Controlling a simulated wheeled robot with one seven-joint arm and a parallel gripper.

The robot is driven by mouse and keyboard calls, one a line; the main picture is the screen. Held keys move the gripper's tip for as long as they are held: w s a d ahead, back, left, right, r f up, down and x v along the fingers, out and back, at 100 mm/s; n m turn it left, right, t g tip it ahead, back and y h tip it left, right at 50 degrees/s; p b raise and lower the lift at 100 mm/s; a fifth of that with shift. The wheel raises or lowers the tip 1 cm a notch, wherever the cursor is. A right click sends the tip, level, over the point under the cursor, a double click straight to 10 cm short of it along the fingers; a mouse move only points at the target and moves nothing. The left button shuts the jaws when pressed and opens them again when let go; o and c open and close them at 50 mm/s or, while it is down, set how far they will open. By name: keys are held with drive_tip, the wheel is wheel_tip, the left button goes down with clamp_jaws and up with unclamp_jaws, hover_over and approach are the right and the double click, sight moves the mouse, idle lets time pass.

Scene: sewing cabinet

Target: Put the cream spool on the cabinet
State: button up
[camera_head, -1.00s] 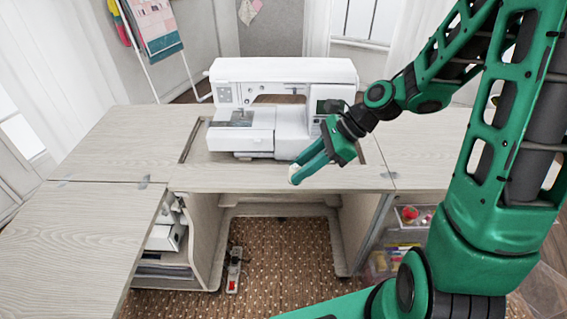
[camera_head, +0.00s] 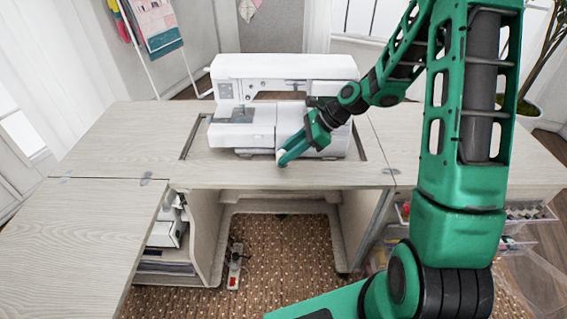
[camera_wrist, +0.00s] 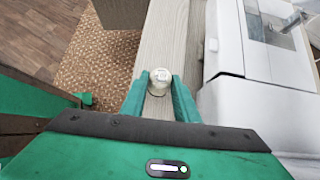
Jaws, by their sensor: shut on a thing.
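The cream spool (camera_wrist: 159,80) shows end-on in the wrist view, between the two fingers of my gripper (camera_wrist: 159,87). My gripper is shut on it. In the head view the spool (camera_head: 282,154) is a small pale shape at the tips of my gripper (camera_head: 284,158). They are over the front strip of the cabinet top (camera_head: 235,178), in front of the sewing machine. The strip of wood also shows under the spool in the wrist view (camera_wrist: 160,45). I cannot tell whether the spool touches the wood.
The white sewing machine (camera_head: 270,95) stands close behind my gripper, in the cabinet's recess. The left leaf (camera_head: 75,230) is clear. Clear drawers (camera_head: 520,212) with small items stick out at the right. A foot pedal (camera_head: 234,265) lies on the carpet below.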

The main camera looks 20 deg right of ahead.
wheel_tip(320, 180, down, 4)
drive_tip(key=shift+r, duration=0.1)
drive_tip(key=shift+c, duration=0.4)
drive_tip(key=o, duration=1.1)
drive_tip(key=v, duration=1.2)
